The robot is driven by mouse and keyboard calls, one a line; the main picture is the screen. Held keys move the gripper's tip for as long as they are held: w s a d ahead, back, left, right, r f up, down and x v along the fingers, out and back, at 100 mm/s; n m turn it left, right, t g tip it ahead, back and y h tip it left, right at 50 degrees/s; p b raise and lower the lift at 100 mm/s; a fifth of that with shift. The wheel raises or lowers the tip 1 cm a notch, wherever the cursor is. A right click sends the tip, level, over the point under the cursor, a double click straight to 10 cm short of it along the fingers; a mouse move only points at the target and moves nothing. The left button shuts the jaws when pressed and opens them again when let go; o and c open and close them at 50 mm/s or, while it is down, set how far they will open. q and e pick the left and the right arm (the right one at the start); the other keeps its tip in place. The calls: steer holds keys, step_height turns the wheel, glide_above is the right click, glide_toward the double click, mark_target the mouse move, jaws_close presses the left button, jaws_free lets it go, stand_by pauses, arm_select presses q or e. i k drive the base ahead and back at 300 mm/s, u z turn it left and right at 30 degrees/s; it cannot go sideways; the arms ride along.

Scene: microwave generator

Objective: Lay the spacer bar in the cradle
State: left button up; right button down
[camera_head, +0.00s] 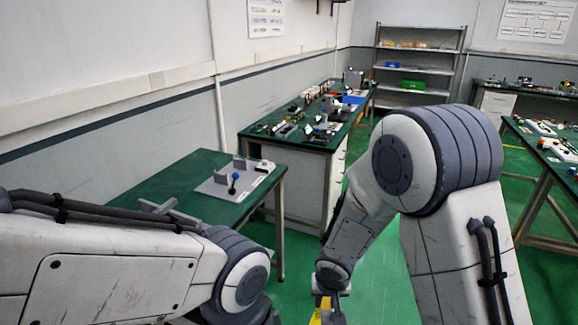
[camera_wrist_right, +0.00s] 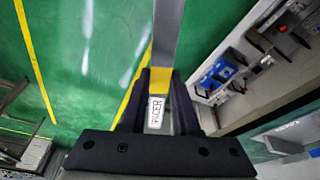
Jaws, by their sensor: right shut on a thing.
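My right gripper (camera_wrist_right: 160,95) is shut on the spacer bar (camera_wrist_right: 168,30), a long grey bar with a yellow band and a white label reading SPACER. In the head view my right gripper (camera_head: 328,296) hangs low at the bottom edge over the green floor, partly cut off. A light grey plate (camera_head: 211,188) with upright grey brackets (camera_head: 221,176) lies on the green table at the left; it appears to be the cradle. My right gripper is apart from it, to its right. My left arm crosses the lower left; its gripper is out of the picture.
A grey piece (camera_head: 157,206) lies on the near part of the green table (camera_head: 180,172), close to my left arm. A cluttered workbench (camera_head: 300,135) stands behind. Open floor (camera_head: 375,290) lies around my right gripper.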

mark_target(236, 176)
steer(key=z, duration=1.1)
steer(key=i, duration=3.95)
steer(key=u, duration=3.45)
steer(key=i, duration=1)
steer(key=z, duration=0.05)
